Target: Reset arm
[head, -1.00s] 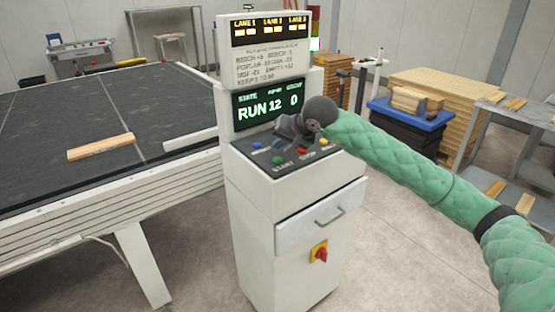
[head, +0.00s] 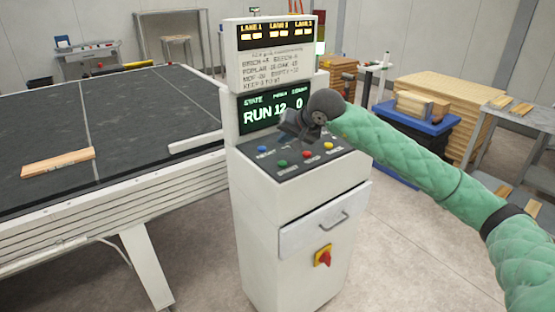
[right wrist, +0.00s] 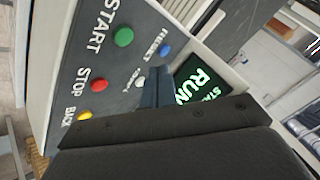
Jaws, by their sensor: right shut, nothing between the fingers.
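My right arm, in a green quilted sleeve, reaches from the right to the control console (head: 300,210). My right gripper (head: 287,131) is shut and empty, held over the panel (head: 320,162) near its back edge, in front of the screen. In the right wrist view its fingers (right wrist: 155,88) show close together, beside the buttons and the screen (right wrist: 195,85). I cannot tell whether it touches the panel. The green start button (right wrist: 123,37), red stop button (right wrist: 99,86) and blue reset button (right wrist: 165,50) are uncovered. The screen (head: 262,112) reads RUN 12 0. My left gripper is not in view.
A dark conveyor table (head: 130,120) with a wooden board (head: 58,162) is at the left. A blue tray (head: 412,120) with wood blocks and a stack of boards (head: 450,95) stand behind my arm. Open floor lies right of the console.

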